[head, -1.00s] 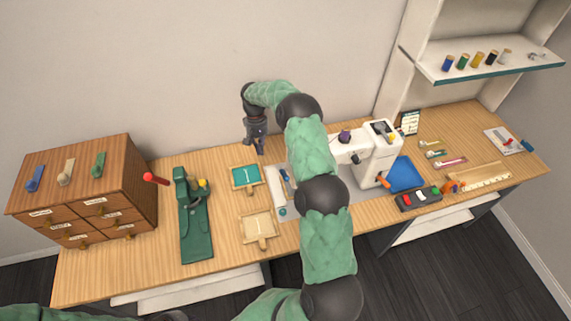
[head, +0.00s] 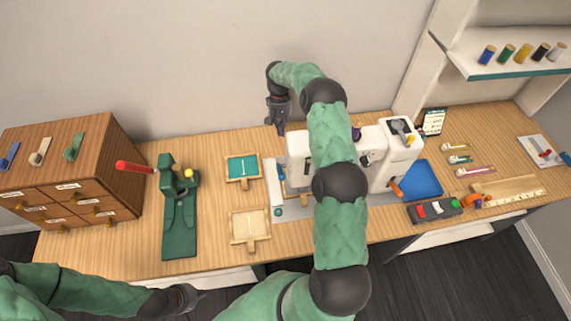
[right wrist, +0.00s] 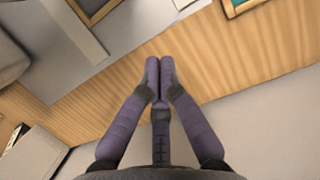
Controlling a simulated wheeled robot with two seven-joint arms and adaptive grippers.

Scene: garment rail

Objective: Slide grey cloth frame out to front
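A frame with a wooden rim and dark grey cloth (right wrist: 92,10) shows in part at the top left of the right wrist view, beside a pale strip. In the head view the sewing machine (head: 400,155) and my right arm hide most of the place under its needle. My right gripper (head: 279,127) is behind the machine's left end, low over the back of the table. In the right wrist view its fingertips (right wrist: 159,62) are together with nothing between them, apart from the frame. My left gripper (head: 182,298) is at the lower left, in front of the table; its fingers are unclear.
A teal cloth frame (head: 242,168) and a cream cloth frame (head: 250,226) lie left of the machine. A green press (head: 180,230) with a red-handled lever and a wooden drawer cabinet (head: 70,195) stand further left. A blue mat (head: 424,180) and a switch box (head: 432,210) are at right.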

